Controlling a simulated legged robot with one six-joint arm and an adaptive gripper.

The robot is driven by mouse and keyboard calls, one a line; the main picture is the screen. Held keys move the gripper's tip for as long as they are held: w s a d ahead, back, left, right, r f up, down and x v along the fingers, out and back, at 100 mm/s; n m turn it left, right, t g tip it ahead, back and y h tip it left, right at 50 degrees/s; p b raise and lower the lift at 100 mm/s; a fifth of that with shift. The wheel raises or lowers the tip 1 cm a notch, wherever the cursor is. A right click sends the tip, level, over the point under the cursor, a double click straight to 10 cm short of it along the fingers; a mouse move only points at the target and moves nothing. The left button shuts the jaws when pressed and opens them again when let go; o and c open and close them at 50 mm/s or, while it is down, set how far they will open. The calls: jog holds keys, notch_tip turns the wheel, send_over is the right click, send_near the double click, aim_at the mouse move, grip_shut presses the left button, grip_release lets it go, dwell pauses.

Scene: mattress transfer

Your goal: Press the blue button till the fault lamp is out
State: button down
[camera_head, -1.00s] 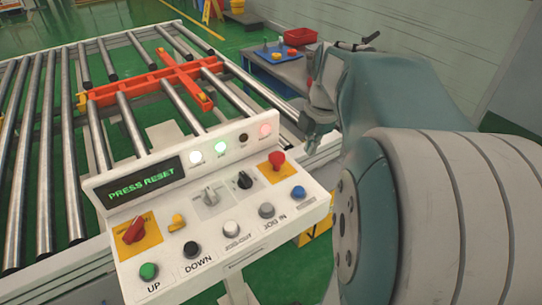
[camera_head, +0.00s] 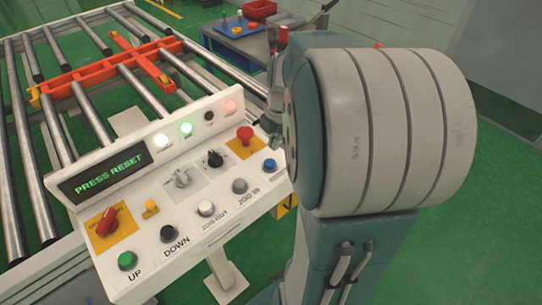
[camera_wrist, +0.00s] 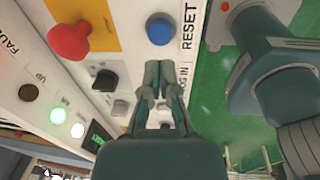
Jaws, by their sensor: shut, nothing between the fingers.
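The blue button (camera_head: 270,165) is at the right end of the white control panel (camera_head: 140,215). In the wrist view the blue button (camera_wrist: 160,30) sits beside the RESET label, just beyond my fingertips. My gripper (camera_wrist: 166,66) is shut and empty, pointing toward the button with a visible gap in the picture. In the head view my gripper is partly hidden by my arm, near the panel's right end. The fault lamp (camera_head: 230,106) glows red at the right end of the lamp row. The display (camera_head: 105,175) reads PRESS RESET.
A red mushroom button (camera_head: 245,134) on a yellow plate stands close to the blue button. A grey button (camera_head: 239,186) and a black selector (camera_head: 214,159) are also near.

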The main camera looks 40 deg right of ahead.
aim_at(270, 162)
jog(key=f, duration=0.5)
jog(key=shift+w+a+f, duration=0.15)
jog(key=shift+w+f, duration=0.2)
jog(key=shift+f, duration=0.05)
